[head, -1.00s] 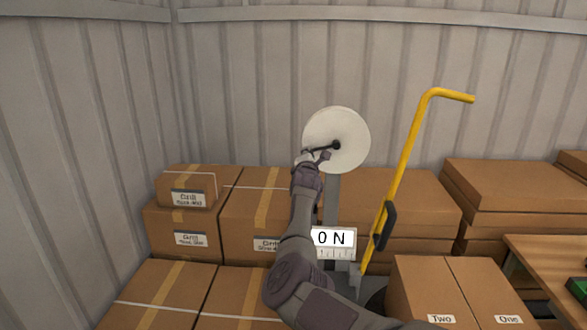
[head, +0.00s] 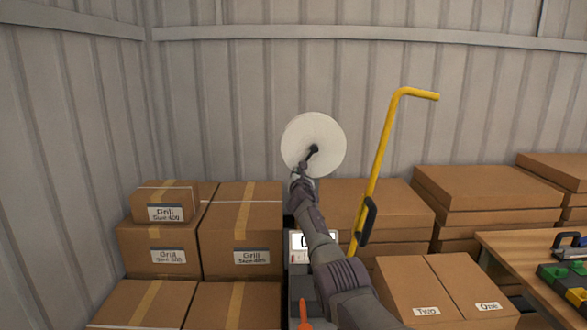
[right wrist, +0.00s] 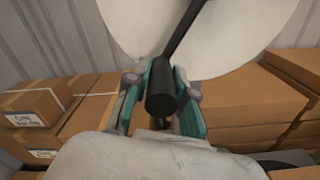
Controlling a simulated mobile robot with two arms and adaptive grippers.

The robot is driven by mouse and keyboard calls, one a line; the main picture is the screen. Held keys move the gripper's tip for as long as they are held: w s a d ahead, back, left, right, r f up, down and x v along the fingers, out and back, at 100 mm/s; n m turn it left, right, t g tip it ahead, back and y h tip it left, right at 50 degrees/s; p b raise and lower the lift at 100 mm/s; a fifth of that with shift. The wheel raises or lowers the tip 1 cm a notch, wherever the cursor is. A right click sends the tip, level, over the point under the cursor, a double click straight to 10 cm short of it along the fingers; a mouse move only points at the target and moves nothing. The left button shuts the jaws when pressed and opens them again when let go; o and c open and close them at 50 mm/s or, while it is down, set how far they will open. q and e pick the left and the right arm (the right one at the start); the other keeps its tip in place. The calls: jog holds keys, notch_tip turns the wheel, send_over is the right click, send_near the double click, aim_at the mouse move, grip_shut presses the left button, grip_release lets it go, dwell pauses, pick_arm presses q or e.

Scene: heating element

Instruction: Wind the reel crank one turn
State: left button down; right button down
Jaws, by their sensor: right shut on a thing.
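The reel (head: 318,133) is a white disc on a stand in the middle of the head view. Its dark crank (head: 311,156) runs from the hub down and slightly left. My right gripper (head: 299,178) is at the crank's lower end, below the hub. In the right wrist view the black crank handle (right wrist: 161,92) sits between the two teal-padded fingers of the right gripper (right wrist: 162,98), which are shut on it. My arm hides most of the stand and part of the white display (head: 298,241). My left gripper is not in view.
Stacked cardboard boxes (head: 240,228) stand left of the reel, and more (head: 490,200) stand at the right. A yellow bent bar with a black grip (head: 384,145) rises just right of the reel. A wooden table (head: 520,253) is at the far right.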

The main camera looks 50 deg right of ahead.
jog(key=shift+s+d+f+n+p, duration=0.2)
jog(key=shift+s+d+n+p, duration=0.6)
jog(key=shift+n, duration=0.75)
jog(key=shift+s+d+f+n+p, duration=0.2)
jog(key=shift+s+d+n+p, duration=0.15)
jog(key=shift+s+d+n, duration=0.95)
jog(key=shift+w+a+n, duration=0.15)
jog(key=shift+a+n, duration=0.1)
jog(key=shift+a, duration=0.1)
jog(key=c, duration=1)
grip_release()
jog(key=shift+f, duration=0.1)
